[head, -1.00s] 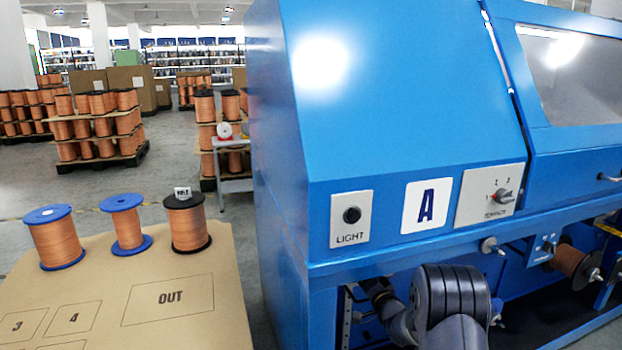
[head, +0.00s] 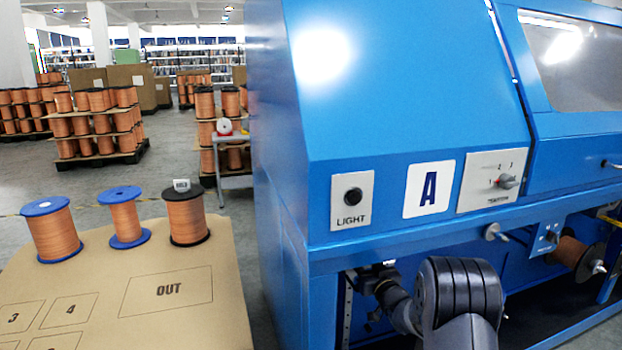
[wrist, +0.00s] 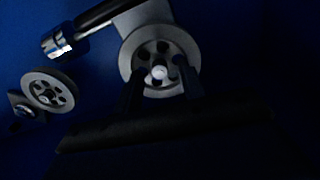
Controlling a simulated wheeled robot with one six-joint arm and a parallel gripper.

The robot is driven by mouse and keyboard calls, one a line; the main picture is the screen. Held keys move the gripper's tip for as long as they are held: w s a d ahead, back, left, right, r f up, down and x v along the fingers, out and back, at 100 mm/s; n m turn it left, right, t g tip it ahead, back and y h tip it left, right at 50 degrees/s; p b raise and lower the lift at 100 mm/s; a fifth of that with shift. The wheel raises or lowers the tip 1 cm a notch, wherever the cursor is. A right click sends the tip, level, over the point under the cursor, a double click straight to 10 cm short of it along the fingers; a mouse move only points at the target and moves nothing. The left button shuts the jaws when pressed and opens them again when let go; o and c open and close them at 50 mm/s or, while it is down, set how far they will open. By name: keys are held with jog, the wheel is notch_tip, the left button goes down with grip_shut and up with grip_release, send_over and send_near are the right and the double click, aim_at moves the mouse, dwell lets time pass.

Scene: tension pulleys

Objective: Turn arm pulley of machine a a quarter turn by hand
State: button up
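Machine A, the blue cabinet marked with an A sign (head: 429,189), fills the right of the head view. In the wrist view a grey spoked pulley (wrist: 136,60) with a bright hub sits on a grey plate. A second grey pulley (wrist: 66,99) is lower left. I cannot tell for sure which is the arm pulley. My gripper (wrist: 160,68) is open, its two dark fingers apart in front of the first pulley, either side of its hub. Whether they touch it is too dark to tell. In the head view my arm reaches under the cabinet's front edge, and the fingertips are hidden.
A dark bar with a shiny metal end (wrist: 58,46) lies left of the pulley. The cabinet's lower edge (head: 420,226) is just above my arm. A table (head: 205,318) with several spools stands left. A copper spool (head: 567,252) is mounted right of my arm.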

jog(key=shift+n+b, duration=1.85)
jog(key=shift+n, duration=3.15)
